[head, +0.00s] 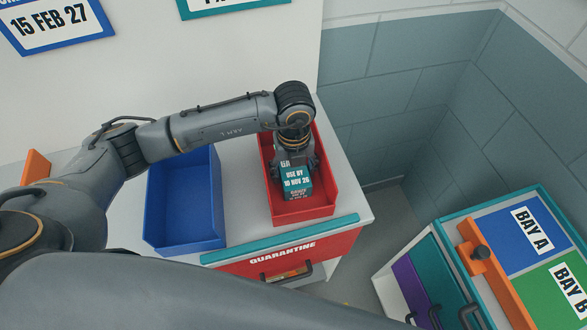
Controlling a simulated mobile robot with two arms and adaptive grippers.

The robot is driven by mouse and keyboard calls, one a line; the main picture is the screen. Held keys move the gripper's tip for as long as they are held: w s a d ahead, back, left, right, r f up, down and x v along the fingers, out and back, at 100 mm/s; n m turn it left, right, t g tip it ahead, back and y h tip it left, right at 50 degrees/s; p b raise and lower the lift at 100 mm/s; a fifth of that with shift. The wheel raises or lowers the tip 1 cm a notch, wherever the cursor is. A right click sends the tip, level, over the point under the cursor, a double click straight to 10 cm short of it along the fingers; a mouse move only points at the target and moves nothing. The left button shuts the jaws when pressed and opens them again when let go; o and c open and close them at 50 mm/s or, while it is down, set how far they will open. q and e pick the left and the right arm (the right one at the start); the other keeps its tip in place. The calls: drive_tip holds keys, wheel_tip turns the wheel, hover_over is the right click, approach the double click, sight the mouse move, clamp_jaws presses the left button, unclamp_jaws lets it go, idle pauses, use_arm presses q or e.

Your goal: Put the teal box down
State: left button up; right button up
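The teal box (296,179) has a label reading "USE BY 10 NOV 26". It is in the head view, inside or just above the front part of the red bin (318,201). My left gripper (293,172) points down into this bin, with its fingers on either side of the box, and looks shut on it. The box's underside is hidden, so I cannot tell whether it touches the bin floor. My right gripper is not in view.
A blue bin (184,240), seemingly empty, stands left of the red bin on a white cabinet with a red "QUARANTINE" drawer (290,258). At right is another cabinet with blue "BAY A" (529,236) and green "BAY B" (557,290) areas. Grey-blue walls close the corner.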

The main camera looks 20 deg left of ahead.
use_arm(q)
drive_tip(key=shift+o, duration=0.6)
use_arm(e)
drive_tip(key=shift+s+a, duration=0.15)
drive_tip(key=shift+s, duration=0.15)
use_arm(q)
drive_tip(key=shift+r, duration=0.2)
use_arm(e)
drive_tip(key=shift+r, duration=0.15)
use_arm(q)
wheel_tip(320, 180, up, 12)
drive_tip(key=b, duration=0.3)
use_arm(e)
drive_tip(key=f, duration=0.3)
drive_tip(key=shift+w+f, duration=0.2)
